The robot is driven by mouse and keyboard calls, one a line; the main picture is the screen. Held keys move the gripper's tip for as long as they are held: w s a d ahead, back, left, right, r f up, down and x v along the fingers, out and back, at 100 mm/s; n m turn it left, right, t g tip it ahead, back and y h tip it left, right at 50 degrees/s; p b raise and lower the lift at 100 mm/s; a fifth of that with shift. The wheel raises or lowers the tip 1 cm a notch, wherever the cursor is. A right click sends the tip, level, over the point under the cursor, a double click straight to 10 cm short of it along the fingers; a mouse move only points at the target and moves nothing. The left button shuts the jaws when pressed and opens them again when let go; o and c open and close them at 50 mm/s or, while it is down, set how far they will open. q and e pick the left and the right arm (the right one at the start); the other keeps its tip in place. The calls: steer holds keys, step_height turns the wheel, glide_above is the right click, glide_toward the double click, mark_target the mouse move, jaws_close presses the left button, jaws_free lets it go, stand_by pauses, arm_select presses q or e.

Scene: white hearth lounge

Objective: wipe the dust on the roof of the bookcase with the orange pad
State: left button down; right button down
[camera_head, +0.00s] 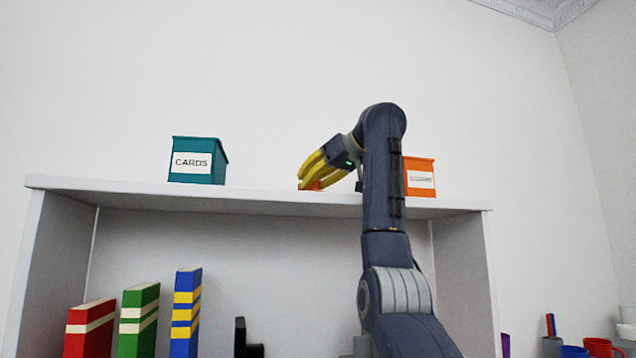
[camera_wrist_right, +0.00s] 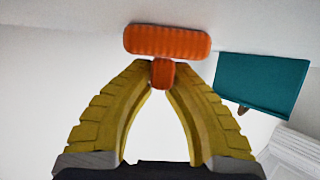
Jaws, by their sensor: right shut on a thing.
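My right gripper (camera_head: 305,176) is shut on the orange pad (camera_head: 314,186) and reaches over the front edge of the bookcase roof (camera_head: 270,199). In the right wrist view the fingertips (camera_wrist_right: 162,72) pinch the pad's short grip, and its wide ribbed body (camera_wrist_right: 168,40) lies beyond them. The pad is at roof level, but I cannot tell whether it touches the surface. The roof's top is seen almost edge-on, so no dust can be made out. My left gripper is not in view.
A teal box marked CARDS (camera_head: 197,160) stands on the roof to the left. An orange box (camera_head: 419,177) stands to the right, partly behind my right arm. Between the teal box and the pad the roof looks clear. Several books (camera_head: 140,318) stand below; cups (camera_head: 598,347) are at far right.

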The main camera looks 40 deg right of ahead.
steer(key=shift+w+a+r, duration=0.1)
steer(key=shift+w+a, duration=0.2)
steer(key=shift+a, duration=0.35)
steer(key=shift+w+a+f, duration=0.1)
steer(key=shift+w+a, duration=0.2)
steer(key=shift+a, duration=0.3)
steer(key=shift+w+a+r, duration=0.1)
steer(key=shift+w+a, duration=0.2)
steer(key=shift+a, duration=0.35)
steer(key=shift+w+a, duration=0.45)
steer(key=shift+a, duration=0.4)
steer(key=shift+w+a, duration=0.4)
steer(key=shift+a, duration=0.4)
steer(key=shift+w+a, duration=0.4)
steer(key=shift+a, duration=0.4)
steer(key=shift+w+a, duration=0.4)
steer(key=shift+a, duration=0.35)
steer(key=shift+w+d, duration=0.35)
steer(key=shift+w, duration=0.25)
steer(key=shift+d, duration=0.1)
steer(key=shift+d+f, duration=0.1)
steer(key=shift+f, duration=0.1)
